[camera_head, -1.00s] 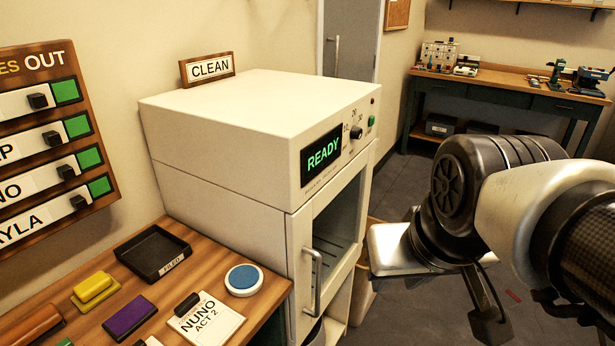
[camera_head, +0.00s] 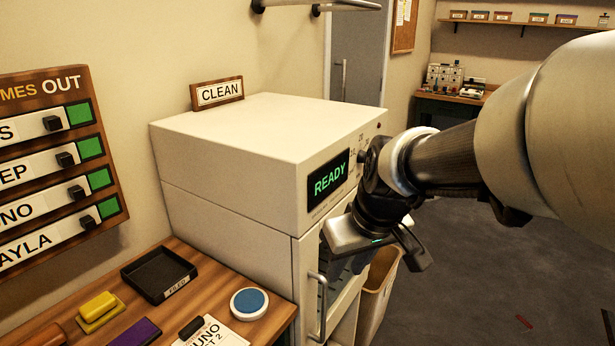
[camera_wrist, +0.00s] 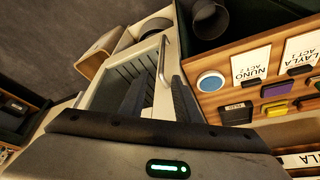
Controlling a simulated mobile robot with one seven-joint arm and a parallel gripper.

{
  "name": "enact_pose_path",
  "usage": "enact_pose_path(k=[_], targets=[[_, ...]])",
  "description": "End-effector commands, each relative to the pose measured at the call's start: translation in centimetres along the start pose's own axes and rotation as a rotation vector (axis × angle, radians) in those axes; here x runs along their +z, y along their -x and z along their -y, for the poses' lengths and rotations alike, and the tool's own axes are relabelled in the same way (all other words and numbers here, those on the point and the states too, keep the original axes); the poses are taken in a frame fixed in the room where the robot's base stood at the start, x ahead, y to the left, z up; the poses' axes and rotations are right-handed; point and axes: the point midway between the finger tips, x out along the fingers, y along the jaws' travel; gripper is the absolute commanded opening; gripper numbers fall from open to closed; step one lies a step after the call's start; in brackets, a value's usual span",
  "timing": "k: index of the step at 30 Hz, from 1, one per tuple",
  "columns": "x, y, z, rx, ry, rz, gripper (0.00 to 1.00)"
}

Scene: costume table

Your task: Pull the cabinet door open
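The cabinet (camera_head: 225,205) is a cream box unit with a green READY display. Its framed door (camera_head: 308,262) is on the lower front and looks shut. A vertical metal bar handle (camera_head: 319,308) is near the door's left edge. My gripper (camera_head: 378,243) is in front of the cabinet, above and right of the handle, partly covering the door. In the wrist view, its two dark fingers stand apart with nothing held between them (camera_wrist: 160,88). The handle (camera_wrist: 163,58) appears there past the fingertips, roughly in line with the gap, and looks untouched.
A wooden counter (camera_head: 228,304) left of the cabinet holds a black tray (camera_head: 158,274), a blue round button (camera_head: 249,302) and cards. A bin (camera_head: 379,290) stands right of the cabinet. Open floor (camera_head: 480,260) lies to the right.

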Motion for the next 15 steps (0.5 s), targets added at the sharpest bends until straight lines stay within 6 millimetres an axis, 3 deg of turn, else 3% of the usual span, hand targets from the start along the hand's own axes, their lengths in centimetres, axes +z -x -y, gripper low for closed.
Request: enact_pose_path(k=[8,15], targets=[[0.0,-2.2,-0.1,-0.004,0.012,0.002,0.29],[0.1,-7.4,0.0,-0.006,0.011,0.003,0.29]])
